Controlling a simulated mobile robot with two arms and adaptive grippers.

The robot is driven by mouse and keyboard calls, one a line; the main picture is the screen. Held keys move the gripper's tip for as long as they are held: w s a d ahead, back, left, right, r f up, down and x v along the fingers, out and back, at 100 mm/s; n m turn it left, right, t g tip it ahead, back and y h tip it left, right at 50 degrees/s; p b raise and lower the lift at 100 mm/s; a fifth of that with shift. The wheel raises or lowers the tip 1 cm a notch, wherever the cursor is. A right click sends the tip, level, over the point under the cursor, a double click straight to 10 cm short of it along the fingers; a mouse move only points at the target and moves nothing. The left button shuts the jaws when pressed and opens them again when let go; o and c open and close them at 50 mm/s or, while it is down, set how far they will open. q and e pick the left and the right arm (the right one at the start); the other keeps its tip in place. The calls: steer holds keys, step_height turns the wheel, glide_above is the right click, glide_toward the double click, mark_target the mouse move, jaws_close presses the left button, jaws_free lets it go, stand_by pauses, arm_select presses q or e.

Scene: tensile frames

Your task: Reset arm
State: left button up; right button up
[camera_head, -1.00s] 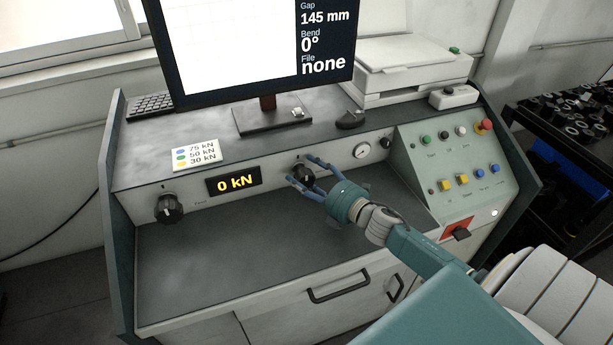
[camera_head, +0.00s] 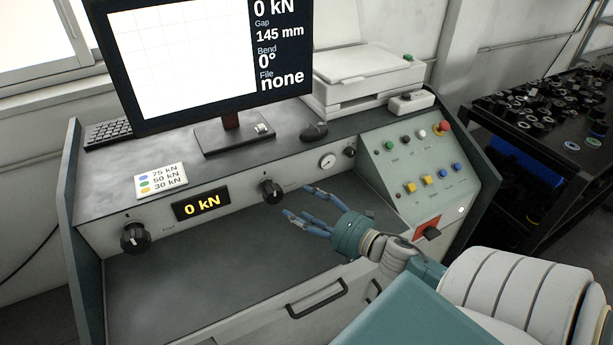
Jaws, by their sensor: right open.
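My right gripper (camera_head: 304,205) is open and empty, with its blue fingers pointing left. It hovers over the console's lower shelf, to the right of and a little below the black middle knob (camera_head: 271,191), apart from it. The teal wrist and white arm come in from the lower right. My left gripper is not in view.
The console (camera_head: 150,290) carries a display reading 0 kN (camera_head: 201,204), a left knob (camera_head: 135,238), and a sloped button panel (camera_head: 405,170) with a red switch (camera_head: 427,229). A monitor (camera_head: 180,65) and printer (camera_head: 365,80) stand behind. A dark rack (camera_head: 545,140) is at right.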

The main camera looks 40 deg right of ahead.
steer(key=shift+s, duration=0.4)
